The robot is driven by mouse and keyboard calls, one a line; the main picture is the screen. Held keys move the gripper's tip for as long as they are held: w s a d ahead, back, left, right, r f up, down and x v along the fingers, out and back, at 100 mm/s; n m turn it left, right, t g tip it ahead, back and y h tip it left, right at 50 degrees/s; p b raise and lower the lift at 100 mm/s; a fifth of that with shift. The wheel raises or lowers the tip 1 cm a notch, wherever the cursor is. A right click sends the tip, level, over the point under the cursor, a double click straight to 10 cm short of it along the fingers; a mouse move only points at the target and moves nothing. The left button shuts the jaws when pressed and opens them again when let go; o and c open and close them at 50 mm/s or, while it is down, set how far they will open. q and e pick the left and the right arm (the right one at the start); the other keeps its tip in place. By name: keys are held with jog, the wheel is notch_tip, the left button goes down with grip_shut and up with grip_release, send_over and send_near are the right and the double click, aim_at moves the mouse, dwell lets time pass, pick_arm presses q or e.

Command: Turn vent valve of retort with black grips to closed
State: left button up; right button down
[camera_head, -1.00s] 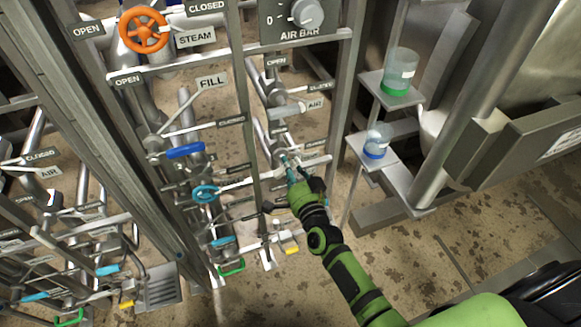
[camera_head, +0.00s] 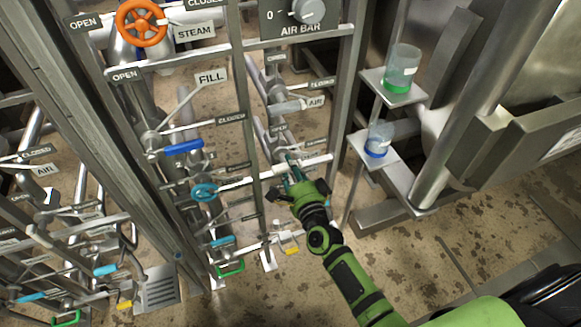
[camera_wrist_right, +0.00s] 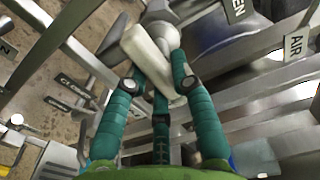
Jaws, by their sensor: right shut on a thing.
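In the right wrist view, the teal fingers of my right gripper (camera_wrist_right: 155,78) are closed around a cream-white lever handle (camera_wrist_right: 146,48). The handle slants from upper left down to the right between the fingers. Its far end meets a grey metal valve body (camera_wrist_right: 158,12). In the head view my right gripper (camera_head: 293,170) is low in the right-hand pipe bay, below the AIR label. There the handle is mostly hidden by the fingers and is too small to read. My left gripper is out of view.
An orange STEAM wheel (camera_head: 141,23), blue FILL lever (camera_head: 184,147) and teal wheel (camera_head: 204,191) are to the left. Shelves with bottles (camera_head: 402,68) stand to the right, beyond a steel post.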

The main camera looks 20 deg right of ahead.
dwell(0.3)
jog(key=c, duration=1)
grip_release()
jog(key=shift+c, duration=0.2)
jog(key=s, duration=1.2)
jog(key=shift+d, duration=0.2)
